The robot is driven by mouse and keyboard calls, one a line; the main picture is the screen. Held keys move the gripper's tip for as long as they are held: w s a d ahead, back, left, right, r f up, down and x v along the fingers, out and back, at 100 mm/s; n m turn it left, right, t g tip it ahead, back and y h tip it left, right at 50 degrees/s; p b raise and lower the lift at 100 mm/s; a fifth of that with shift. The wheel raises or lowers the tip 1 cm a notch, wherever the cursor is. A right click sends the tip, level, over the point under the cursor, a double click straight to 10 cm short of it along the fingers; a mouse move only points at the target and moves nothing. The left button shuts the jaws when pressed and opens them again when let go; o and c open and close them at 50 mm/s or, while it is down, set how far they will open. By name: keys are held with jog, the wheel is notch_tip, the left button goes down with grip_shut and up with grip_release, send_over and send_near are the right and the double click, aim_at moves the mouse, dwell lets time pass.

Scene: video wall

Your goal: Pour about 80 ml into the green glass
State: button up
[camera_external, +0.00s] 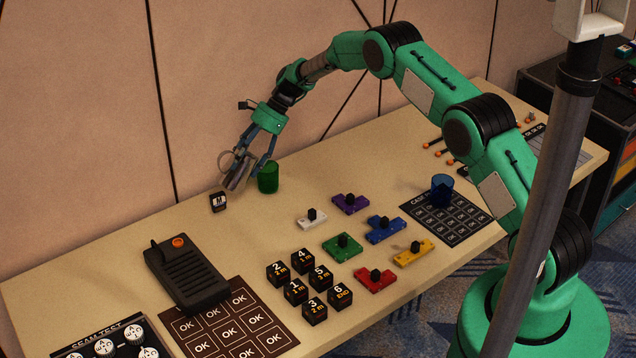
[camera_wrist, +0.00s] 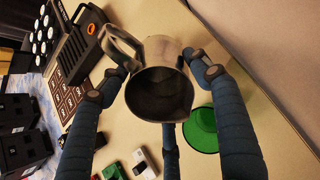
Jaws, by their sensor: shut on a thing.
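My gripper (camera_external: 246,164) is shut on a grey metal jug (camera_external: 235,172) with a loop handle, held just above the table. The jug looks tilted in the outside view. In the wrist view the jug (camera_wrist: 160,92) sits between my blue fingers, its dark mouth and spout facing the camera; I cannot make out any liquid level. The green glass (camera_external: 268,178) stands upright on the table, just right of the jug, partly behind a finger. It also shows in the wrist view (camera_wrist: 202,130), right of the jug. Its contents cannot be told.
A blue glass (camera_external: 442,188) stands on a dark printed mat (camera_external: 462,222). Coloured knobbed pieces (camera_external: 343,245), numbered black cubes (camera_external: 296,291) and a black device (camera_external: 185,272) occupy the nearer table. The wall is behind.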

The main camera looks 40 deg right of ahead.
aim_at(251, 154)
jog(key=shift+d+y+b, duration=0.2)
jog(key=shift+y+b, duration=0.2)
jog(key=shift+d+f+y+b, duration=0.1)
jog(key=shift+f+y+b, duration=0.25)
jog(key=shift+y+b, duration=0.65)
jog(key=shift+d+r+y+b, duration=0.1)
jog(key=shift+r+y+b, duration=0.25)
jog(key=shift+y+b, duration=0.2)
jog(key=shift+d+r+y+b, duration=0.3)
jog(key=shift+r+y+b, duration=0.25)
jog(key=shift+y+b, duration=0.4)
jog(key=shift+d+r+y+b, duration=0.15)
jog(key=shift+d+y+b, duration=0.4)
jog(key=shift+d+y, duration=0.2)
jog(key=shift+c, duration=0.2)
dwell(0.3)
jog(key=shift+r+y, duration=0.1)
jog(key=shift+y, duration=0.15)
dwell(0.3)
